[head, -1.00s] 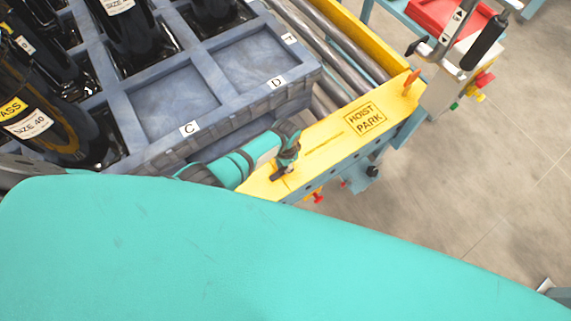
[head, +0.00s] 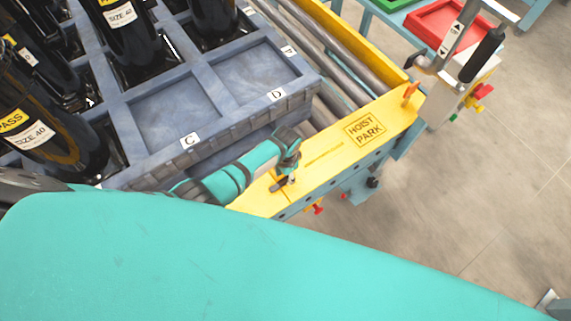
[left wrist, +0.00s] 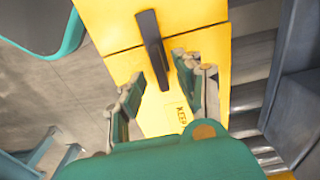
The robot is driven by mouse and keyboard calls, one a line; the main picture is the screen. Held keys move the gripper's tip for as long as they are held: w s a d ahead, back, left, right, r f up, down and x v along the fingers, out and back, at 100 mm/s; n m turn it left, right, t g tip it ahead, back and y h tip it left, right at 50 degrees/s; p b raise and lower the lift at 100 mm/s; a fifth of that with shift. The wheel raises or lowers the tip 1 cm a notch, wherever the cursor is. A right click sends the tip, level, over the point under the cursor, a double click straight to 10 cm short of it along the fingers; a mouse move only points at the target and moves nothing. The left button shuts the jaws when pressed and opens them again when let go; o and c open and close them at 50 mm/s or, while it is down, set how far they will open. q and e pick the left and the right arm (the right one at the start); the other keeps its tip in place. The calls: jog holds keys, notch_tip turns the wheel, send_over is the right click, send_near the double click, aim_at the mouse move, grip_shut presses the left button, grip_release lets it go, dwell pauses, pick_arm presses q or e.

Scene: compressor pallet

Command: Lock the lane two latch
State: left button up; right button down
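A dark bar-shaped handle (head: 279,184), which looks like a latch, sits on the yellow end beam (head: 325,148). My left gripper (head: 290,174) is right at this handle, above the beam. In the left wrist view the dark handle (left wrist: 154,50) lies across the yellow plate, its near end reaching between the spread fingers of my left gripper (left wrist: 160,78). The fingers are open with a gap on both sides of the handle, and I see no clear contact. No lane number is readable. My right gripper is not in view.
A blue-grey crate (head: 232,120) with dark bottle-like units stands left of metal rollers (head: 330,55). An orange peg (head: 410,92) stands at the beam's far end, near a hoist handle (head: 483,55).

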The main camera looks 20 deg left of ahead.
pick_arm(q)
notch_tip(320, 180, up, 10)
dwell(0.4)
jog(key=shift+s, duration=0.1)
dwell(0.4)
